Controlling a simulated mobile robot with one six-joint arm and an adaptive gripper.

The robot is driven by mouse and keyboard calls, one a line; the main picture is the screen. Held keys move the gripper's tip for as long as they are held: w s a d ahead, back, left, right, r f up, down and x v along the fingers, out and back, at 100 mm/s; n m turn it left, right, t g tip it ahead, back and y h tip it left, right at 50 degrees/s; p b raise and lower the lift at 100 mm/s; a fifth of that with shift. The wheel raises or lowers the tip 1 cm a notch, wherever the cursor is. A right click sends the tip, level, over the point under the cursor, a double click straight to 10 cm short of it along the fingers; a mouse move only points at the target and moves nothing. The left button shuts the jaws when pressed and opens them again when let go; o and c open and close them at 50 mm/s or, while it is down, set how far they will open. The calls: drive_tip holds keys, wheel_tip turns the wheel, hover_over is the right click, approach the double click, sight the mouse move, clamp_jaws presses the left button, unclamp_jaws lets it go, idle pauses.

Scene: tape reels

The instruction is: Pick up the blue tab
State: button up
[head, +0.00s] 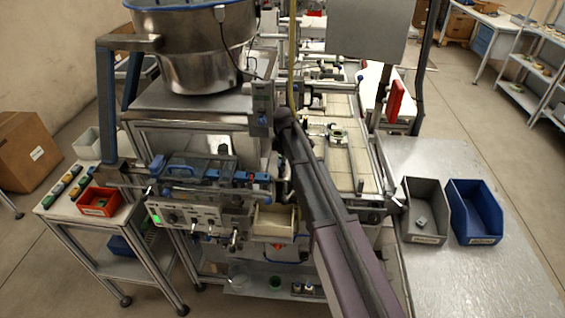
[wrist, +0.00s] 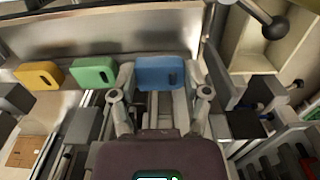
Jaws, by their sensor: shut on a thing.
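The blue tab (wrist: 160,73) is a flat rounded block with a dark slot near its right side, at the top middle of the wrist view. My gripper (wrist: 158,82) is shut on it, with one finger at each side edge. The tab is level in the picture with the green and yellow tabs; I cannot tell whether it is clear of its support. In the head view my arm crosses the machine, and I cannot make out the gripper or the held tab clearly.
A green tab (wrist: 93,73) and a yellow tab (wrist: 38,75) sit in a row left of the blue one. A metal wall stands behind them. Machine parts crowd the right. In the head view, grey (head: 424,238) and blue (head: 476,240) bins stand on the right table.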

wheel_tip(320, 180, up, 6)
drive_tip(key=p, duration=0.5)
drive_tip(key=shift+p, duration=0.3)
drive_tip(key=d, duration=1.9)
drive_tip(key=shift+s+d, duration=0.3)
drive_tip(key=shift+s, duration=0.05)
wheel_tip(320, 180, down, 3)
drive_tip(key=b, duration=0.3)
drive_tip(key=shift+d, duration=0.15)
